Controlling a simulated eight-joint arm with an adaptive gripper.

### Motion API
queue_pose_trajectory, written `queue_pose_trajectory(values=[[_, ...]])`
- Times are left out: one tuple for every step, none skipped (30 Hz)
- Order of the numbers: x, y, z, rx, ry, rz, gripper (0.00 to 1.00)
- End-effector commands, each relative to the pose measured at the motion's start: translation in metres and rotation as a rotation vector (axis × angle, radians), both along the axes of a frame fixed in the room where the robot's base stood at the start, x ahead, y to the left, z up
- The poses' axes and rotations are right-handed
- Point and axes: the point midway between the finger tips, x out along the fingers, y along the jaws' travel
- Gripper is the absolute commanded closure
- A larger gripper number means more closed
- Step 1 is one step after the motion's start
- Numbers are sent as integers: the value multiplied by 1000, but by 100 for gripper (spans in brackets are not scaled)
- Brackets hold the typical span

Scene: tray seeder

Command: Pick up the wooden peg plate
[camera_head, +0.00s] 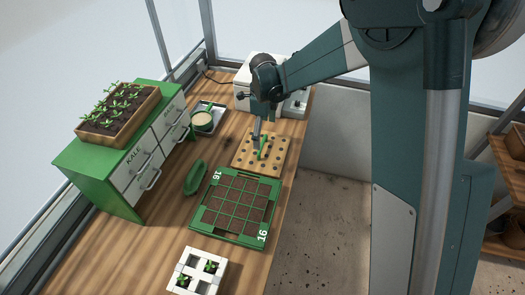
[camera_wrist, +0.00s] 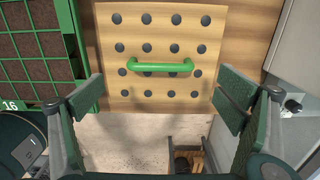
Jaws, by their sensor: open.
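The wooden peg plate (camera_head: 272,160) lies on the bench just beyond the green seed tray. It is a light square board with rows of dark dots and a green bar handle (camera_wrist: 160,67) across its middle. In the wrist view the plate (camera_wrist: 132,92) fills the upper middle. My gripper (camera_wrist: 168,105) is open, with its two green-padded fingers spread wide on either side of the plate's near part. Nothing is between the fingers, and the handle lies ahead of them. In the head view my gripper (camera_head: 263,130) is above the plate, partly hiding its far side.
The green seed tray (camera_head: 262,240) with soil cells adjoins the plate. A white block with seedlings (camera_head: 190,257) stands nearer. A green drawer cabinet (camera_head: 75,165), a green tool (camera_head: 194,178), a bowl (camera_head: 203,120) and a white machine (camera_head: 243,78) stand around. The bench edge is close at right.

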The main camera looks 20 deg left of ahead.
Motion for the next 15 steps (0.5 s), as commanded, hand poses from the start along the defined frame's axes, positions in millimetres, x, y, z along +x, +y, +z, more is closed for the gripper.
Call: queue_pose_trajectory(values=[[0, 0, -1, 0, 0, 0, 6], [0, 0, -2, 0, 0, 0, 6], [0, 0, -4, 0, 0, 0, 6], [0, 0, -6, 0, 0, 0, 6], [0, 0, -9, 0, 0, 0, 6], [0, 0, -12, 0, 0, 0, 6], [0, 0, -15, 0, 0, 1, 6], [0, 0, -17, 0, 0, 1, 6], [0, 0, -20, 0, 0, 1, 6], [0, 0, -22, 0, 0, 1, 6], [0, 0, -23, 0, 0, 1, 6], [0, 0, -25, 0, 0, 1, 6], [0, 0, -26, 0, 0, 1, 6], [0, 0, -26, 0, 0, 1, 6], [0, 0, -26, 0, 0, 1, 6]])
